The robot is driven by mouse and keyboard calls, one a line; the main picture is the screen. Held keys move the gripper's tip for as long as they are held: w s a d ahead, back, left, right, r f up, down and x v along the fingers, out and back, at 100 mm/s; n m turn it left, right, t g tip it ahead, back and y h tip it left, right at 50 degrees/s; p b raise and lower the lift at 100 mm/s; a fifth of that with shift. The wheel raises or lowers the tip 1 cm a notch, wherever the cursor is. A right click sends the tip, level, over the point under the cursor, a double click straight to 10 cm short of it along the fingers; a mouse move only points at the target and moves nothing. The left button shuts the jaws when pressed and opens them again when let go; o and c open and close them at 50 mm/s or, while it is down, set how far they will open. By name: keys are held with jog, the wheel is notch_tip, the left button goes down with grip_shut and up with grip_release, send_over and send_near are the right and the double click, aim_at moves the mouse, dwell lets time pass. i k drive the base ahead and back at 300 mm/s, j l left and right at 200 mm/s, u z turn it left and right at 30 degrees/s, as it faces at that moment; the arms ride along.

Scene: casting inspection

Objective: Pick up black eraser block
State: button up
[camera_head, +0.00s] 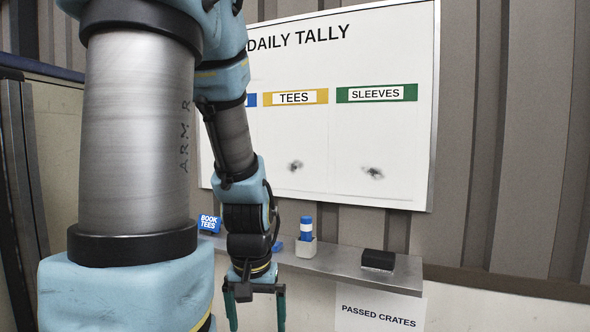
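The black eraser block (378,260) lies near the right end of a narrow grey metal shelf (330,261) below the whiteboard. My gripper (257,318) hangs pointing down, in front of the shelf and to the left of the eraser. Its two green fingers are spread apart, and no object shows between them. The fingertips run close to the bottom edge of the picture. The gripper and the eraser are clearly apart.
A blue-and-white marker or bottle stands in a small holder (306,248) on the shelf, between gripper and eraser. The whiteboard (330,135) rises behind. A "PASSED CRATES" sign (378,312) hangs below the shelf.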

aim_at(377, 261)
jog(key=i+l, duration=0.15)
jog(key=i, duration=0.3)
jog(key=i+l, duration=0.15)
jog(key=i, duration=0.3)
